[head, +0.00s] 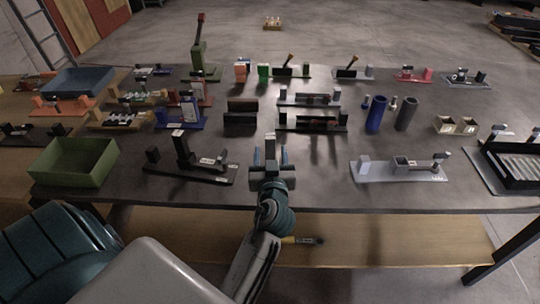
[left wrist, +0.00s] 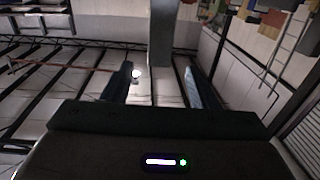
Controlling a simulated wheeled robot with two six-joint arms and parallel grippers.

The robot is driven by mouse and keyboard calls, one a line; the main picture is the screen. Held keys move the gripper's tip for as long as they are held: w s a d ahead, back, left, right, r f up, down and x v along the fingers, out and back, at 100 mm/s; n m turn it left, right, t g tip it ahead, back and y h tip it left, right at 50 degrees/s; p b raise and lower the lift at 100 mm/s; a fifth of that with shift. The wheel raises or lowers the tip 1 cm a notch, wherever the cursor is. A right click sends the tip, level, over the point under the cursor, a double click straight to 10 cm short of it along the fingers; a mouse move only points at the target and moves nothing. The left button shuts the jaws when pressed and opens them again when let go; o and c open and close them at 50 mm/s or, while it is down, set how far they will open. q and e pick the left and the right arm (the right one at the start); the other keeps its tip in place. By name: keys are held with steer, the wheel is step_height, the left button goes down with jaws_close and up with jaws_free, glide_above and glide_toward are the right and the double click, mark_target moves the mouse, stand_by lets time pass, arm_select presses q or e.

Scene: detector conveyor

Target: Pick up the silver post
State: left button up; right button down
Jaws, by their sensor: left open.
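A narrow grey post (head: 270,146) with a pale top stands on the dark table, just beyond and in line with the gap of my left gripper (head: 270,160). It looks like the silver post. My left gripper is open, with one finger on each side of the gap, and holds nothing that I can see. In the left wrist view, the two fingers (left wrist: 158,85) are apart. A grey upright shape (left wrist: 159,25) shows between and beyond them; I cannot tell whether it is the post. My right gripper is not in view.
A black fixture (head: 205,170) lies left of the gripper and a light grey fixture (head: 395,173) lies to the right. A green bin (head: 75,180) stands at the left. Blue and grey cylinders (head: 377,113) and several racks stand farther back. Bare table lies right of the gripper.

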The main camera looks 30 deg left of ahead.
mark_target(270, 141)
arm_select(q)
steer(key=p+x, duration=0.1)
steer(key=x, duration=0.2)
steer(key=shift+w, duration=0.1)
steer(key=shift+w+a+r+p, duration=0.2)
steer(key=shift+w+a+p, duration=0.15)
steer(key=shift+w+p, duration=0.15)
steer(key=p+x, duration=0.2)
steer(key=x, duration=0.1)
steer(key=shift+w+a, duration=0.1)
steer(key=shift+w+a+f, duration=0.25)
steer(key=shift+w+a, duration=0.05)
steer(key=shift+w, duration=0.05)
steer(key=shift+s+d, duration=0.1)
steer(key=c, duration=1.1)
jaws_close()
